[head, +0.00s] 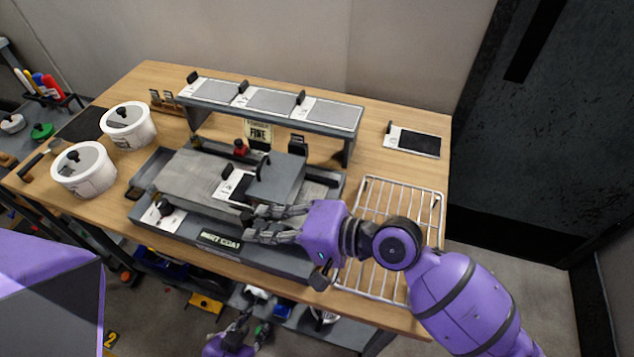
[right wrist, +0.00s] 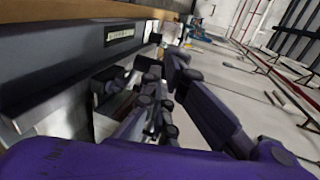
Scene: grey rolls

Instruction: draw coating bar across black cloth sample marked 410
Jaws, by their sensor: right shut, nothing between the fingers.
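A grey coating station (head: 175,232) stands on the wooden table. Another black cloth sample with a white label (head: 418,143) lies at the table's back right; I cannot read either number. I cannot clearly pick out the coating bar. My right gripper (head: 250,223) is shut and empty at the station's front right edge; it also shows in the right wrist view (right wrist: 150,100). My left gripper (head: 243,329) hangs low before the table, its fingers unclear.
A raised shelf (head: 355,135) behind the station holds three grey samples with white labels. Two white tubs (head: 84,180) stand at the left. A wire rack (head: 425,205) lies right of the station, under my right arm. Bare table surrounds the back right sample.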

